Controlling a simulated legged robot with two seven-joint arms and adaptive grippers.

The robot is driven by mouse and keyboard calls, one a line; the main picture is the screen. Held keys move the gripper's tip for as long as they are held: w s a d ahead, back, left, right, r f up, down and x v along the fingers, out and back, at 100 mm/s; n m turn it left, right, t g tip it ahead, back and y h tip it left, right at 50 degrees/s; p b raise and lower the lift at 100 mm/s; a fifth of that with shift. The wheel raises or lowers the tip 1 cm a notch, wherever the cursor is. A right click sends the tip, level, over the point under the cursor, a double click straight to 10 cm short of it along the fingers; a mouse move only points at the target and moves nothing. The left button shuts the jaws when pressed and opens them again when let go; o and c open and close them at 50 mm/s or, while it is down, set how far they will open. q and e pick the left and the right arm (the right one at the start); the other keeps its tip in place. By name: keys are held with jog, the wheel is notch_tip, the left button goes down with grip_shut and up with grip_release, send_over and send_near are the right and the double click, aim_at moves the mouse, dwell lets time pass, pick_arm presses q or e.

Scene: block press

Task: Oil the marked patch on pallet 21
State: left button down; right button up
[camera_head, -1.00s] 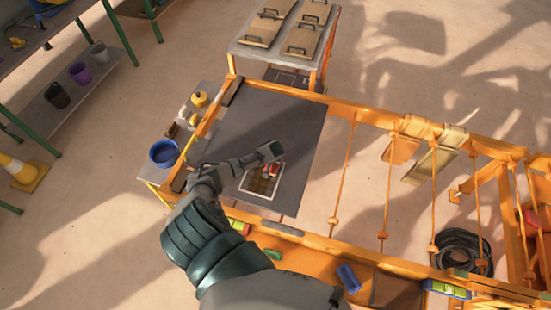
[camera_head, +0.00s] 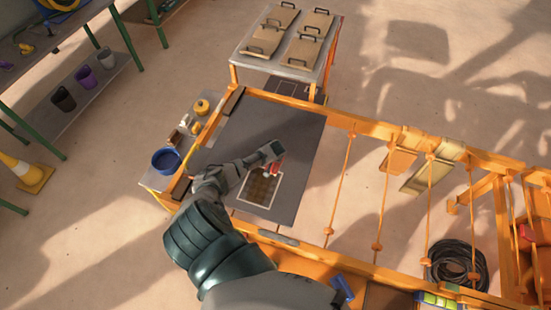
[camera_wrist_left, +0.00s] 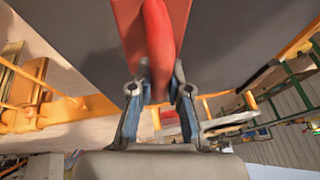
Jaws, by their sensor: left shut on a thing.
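A dark grey board (camera_head: 225,155) lies in the orange frame; I cannot read any number on it. Near its front right is a brown patch with a white outline (camera_head: 262,188). My left gripper (camera_head: 275,158) is over the patch's far edge, shut on a red tool (camera_head: 276,168). The tool partly covers that edge; I cannot tell whether it touches the board. My right gripper is not in view.
A blue bowl (camera_head: 166,160) and a yellow container (camera_head: 202,107) stand on a side shelf left of the board. Orange frame rails (camera_head: 370,127) with hanging ropes extend to the right. A table with several handled boards (camera_head: 272,33) stands behind. A black coil (camera_head: 455,262) lies on the floor.

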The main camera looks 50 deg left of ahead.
pick_arm(q)
jog(key=shift+w+r+p, duration=0.15)
jog(key=shift+r+p, duration=0.3)
jog(key=shift+r, duration=0.45)
jog(key=shift+a+r, duration=0.1)
jog(key=shift+r, duration=0.2)
jog(key=shift+a+f, duration=0.1)
jog(key=shift+f, duration=0.05)
